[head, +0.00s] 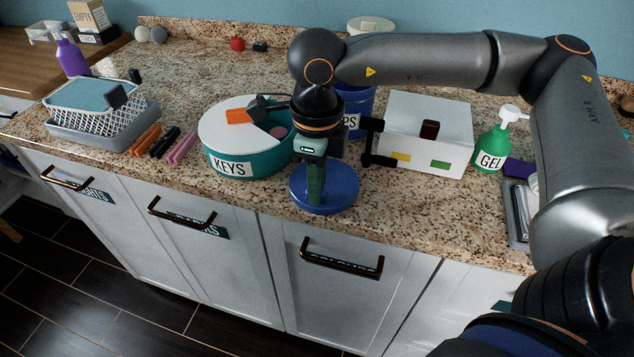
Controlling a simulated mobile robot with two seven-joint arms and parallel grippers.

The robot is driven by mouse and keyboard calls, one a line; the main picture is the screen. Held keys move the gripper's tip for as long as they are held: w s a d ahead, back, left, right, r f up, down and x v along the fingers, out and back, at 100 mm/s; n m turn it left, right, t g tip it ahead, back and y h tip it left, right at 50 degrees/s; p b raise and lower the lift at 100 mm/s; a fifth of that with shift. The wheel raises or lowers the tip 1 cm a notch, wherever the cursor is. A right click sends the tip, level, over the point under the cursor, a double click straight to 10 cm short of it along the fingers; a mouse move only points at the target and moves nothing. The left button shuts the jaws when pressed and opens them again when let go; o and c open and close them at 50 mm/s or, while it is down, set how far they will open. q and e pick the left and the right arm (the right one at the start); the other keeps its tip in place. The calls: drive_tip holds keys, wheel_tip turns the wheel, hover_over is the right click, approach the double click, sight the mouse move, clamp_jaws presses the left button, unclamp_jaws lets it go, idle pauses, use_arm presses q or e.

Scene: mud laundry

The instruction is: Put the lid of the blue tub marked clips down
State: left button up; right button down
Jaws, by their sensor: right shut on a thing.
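The blue tub (355,103) stands on the counter behind my right arm. Only part of its label shows, reading "PS", and my arm hides much of the tub. Its round blue lid (338,200) is apart from the tub, in front of it at the counter's front edge. My right gripper (316,187) points down and is shut on the lid at its middle, where the fingers hide the grip. I cannot tell whether the lid touches the counter or hangs just above it. My left gripper is not in view.
A round teal tub marked KEYS (238,162) stands close left of the lid. A white box (425,125) and a green GEL bottle (492,145) stand to the right. A basket (95,105) and several coloured pegs (163,143) are at left. Speckled counter shows bare right of the lid.

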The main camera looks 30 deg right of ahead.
drive_tip(key=c, duration=0.8)
unclamp_jaws()
drive_tip(key=shift+f, duration=0.1)
drive_tip(key=shift+r+p, duration=0.3)
wheel_tip(320, 180, up, 12)
drive_tip(key=shift+f, duration=0.1)
